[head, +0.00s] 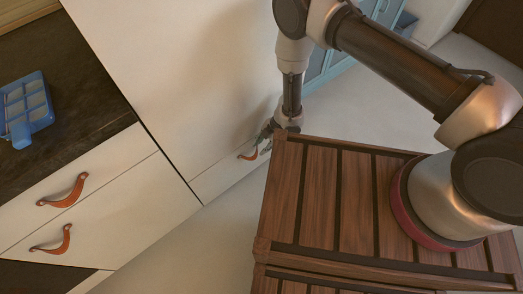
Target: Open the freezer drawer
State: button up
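The freezer drawer (218,178) is the low pale front under a tall pale door panel, and it looks flush with that panel. Its orange-brown leather pull (249,155) shows near the drawer's right part. My gripper (265,143) is small and dark, down beside the pull and just to its right. It is partly hidden by the corner of my wooden-slatted base. I cannot tell whether its fingers touch the pull or whether they are open or shut.
At left, two pale drawers with leather pulls (64,191) (55,241) sit below a dark counter (75,100) holding a blue ice tray (27,108). Pale floor (225,225) is free before the drawer. A blue cabinet (340,62) stands behind.

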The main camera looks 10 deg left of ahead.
aim_at(253, 156)
jog(key=x, duration=0.7)
jog(key=shift+a+f, duration=0.25)
jog(key=shift+a, duration=0.15)
jog(key=shift+s, duration=0.1)
grip_shut()
